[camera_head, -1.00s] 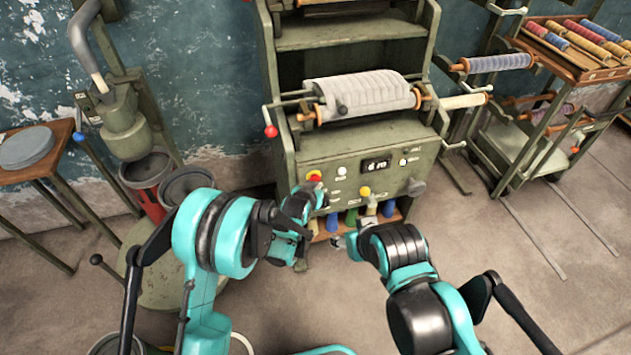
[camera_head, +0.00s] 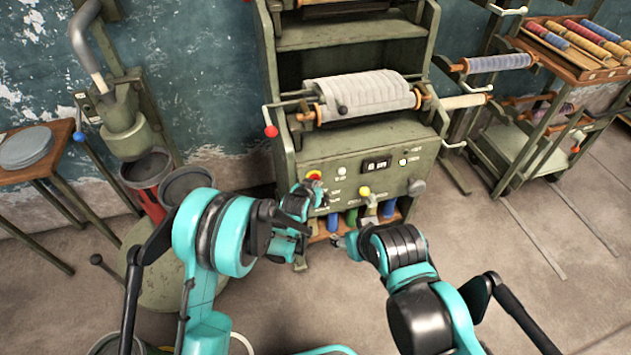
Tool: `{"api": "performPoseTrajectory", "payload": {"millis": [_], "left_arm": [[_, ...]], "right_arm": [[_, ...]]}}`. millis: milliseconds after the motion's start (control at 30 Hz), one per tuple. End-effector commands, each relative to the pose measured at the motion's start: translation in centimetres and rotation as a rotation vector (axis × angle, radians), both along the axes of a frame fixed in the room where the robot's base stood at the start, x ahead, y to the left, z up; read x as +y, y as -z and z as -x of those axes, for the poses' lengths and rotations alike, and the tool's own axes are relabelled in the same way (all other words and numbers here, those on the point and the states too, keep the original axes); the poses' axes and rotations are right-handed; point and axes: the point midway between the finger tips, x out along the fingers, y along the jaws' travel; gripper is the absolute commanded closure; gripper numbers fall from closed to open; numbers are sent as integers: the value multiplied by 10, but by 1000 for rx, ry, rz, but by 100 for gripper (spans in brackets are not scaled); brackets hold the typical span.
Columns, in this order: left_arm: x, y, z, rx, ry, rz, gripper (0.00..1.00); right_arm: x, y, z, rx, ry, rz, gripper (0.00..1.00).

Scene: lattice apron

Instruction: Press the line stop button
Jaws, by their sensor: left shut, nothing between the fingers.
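The red button (camera_head: 314,175) with a yellow surround sits at the upper left of the green machine's control panel (camera_head: 345,188); I take it to be the line stop button. My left gripper (camera_head: 318,190) is shut and empty, just below the button in this view. The gripper and wrist stand in front of the panel's lower left. I cannot tell whether the fingertips touch the button or panel. My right gripper (camera_head: 338,241) is low in front of the machine's bottom shelf, small and partly hidden by its arm; its opening is unclear.
The panel also has a yellow knob (camera_head: 365,191), a small display (camera_head: 376,166) and white buttons. A red-knobbed lever (camera_head: 271,131) sticks out at the machine's left. A spool cart (camera_head: 525,145) stands right, a press (camera_head: 125,125) left.

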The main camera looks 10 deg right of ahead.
Motion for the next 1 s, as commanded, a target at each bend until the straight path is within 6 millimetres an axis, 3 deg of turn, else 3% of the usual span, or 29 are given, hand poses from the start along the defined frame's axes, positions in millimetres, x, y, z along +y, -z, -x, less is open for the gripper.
{"api": "performPoseTrajectory", "payload": {"millis": [400, 767, 1000], "left_arm": [[-1, 0, 17, 0, 0, 0, 100], [-1, 0, 19, 0, 1, -1, 100], [-2, 0, 38, 0, 2, 0, 100]], "right_arm": [[0, 0, 0, 0, 0, 0, 46], [0, 0, 0, 0, 0, 0, 46], [0, 0, 0, 0, 0, 0, 46]]}}
